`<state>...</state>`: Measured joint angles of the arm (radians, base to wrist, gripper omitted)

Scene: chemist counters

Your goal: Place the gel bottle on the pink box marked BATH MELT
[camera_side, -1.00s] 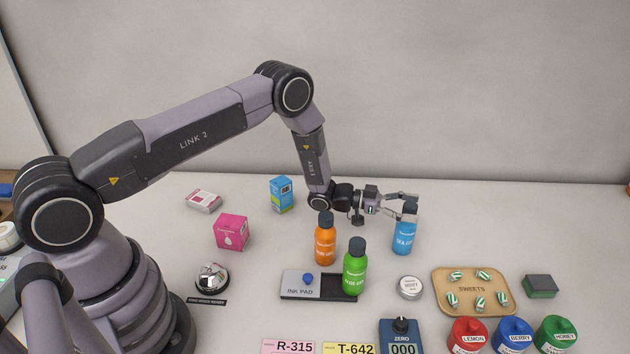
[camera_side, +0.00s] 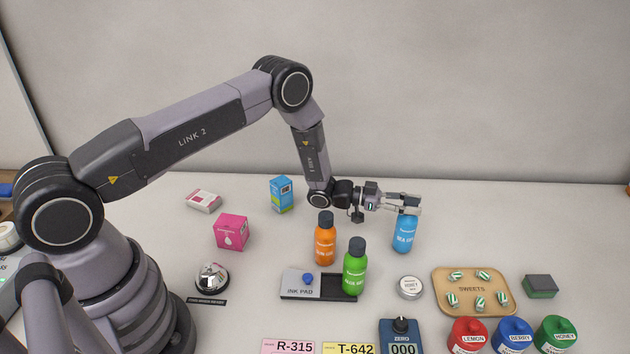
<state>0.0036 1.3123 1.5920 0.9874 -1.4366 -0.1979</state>
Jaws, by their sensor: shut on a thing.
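A blue bottle (camera_side: 404,234) with a label that seems to read SEA GEL stands upright right of centre. My gripper (camera_side: 405,206) is shut on it near the top, and the fingers hide most of its cap. I cannot tell for sure whether its base is clear of the counter. The pink box (camera_side: 231,232) sits on the counter to the left, its top bare; its lettering is too small to read. An orange bottle (camera_side: 325,240) and a green bottle (camera_side: 355,268) of the same shape stand between the pink box and the blue bottle.
In front are a bell (camera_side: 212,277), an ink pad tray (camera_side: 299,292), a round tin (camera_side: 410,287) and a sweets board (camera_side: 440,293). The counter right of the blue bottle is clear.

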